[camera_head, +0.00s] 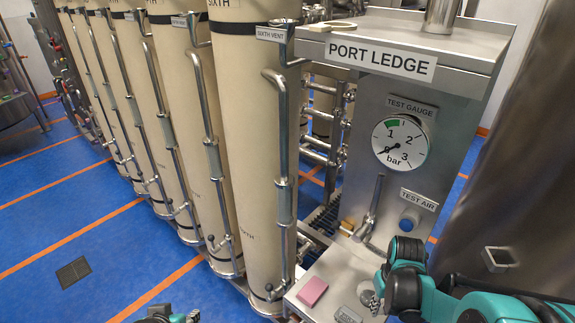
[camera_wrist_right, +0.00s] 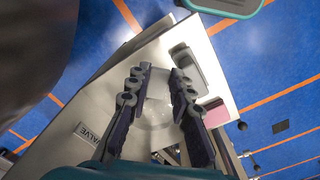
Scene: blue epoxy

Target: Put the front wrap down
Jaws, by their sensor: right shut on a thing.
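My right gripper (camera_head: 376,299) is low over the right part of the steel ledge (camera_head: 325,270) in the head view. In the right wrist view its two dark fingers (camera_wrist_right: 158,78) stand a little apart with a pale, see-through thing between them, which I take to be the front wrap (camera_wrist_right: 156,114). Its outline is faint, and I cannot tell whether it touches the ledge. My left gripper (camera_head: 166,316) only peeks in at the bottom edge of the head view, its jaws not clear.
A pink block (camera_head: 312,291) and a grey labelled plate (camera_head: 348,314) are on the ledge, left of my right gripper. Behind stand a test gauge (camera_head: 402,142), a blue test air button (camera_head: 409,220) and a steel lever (camera_head: 371,212). Tall cream columns (camera_head: 250,140) line the left.

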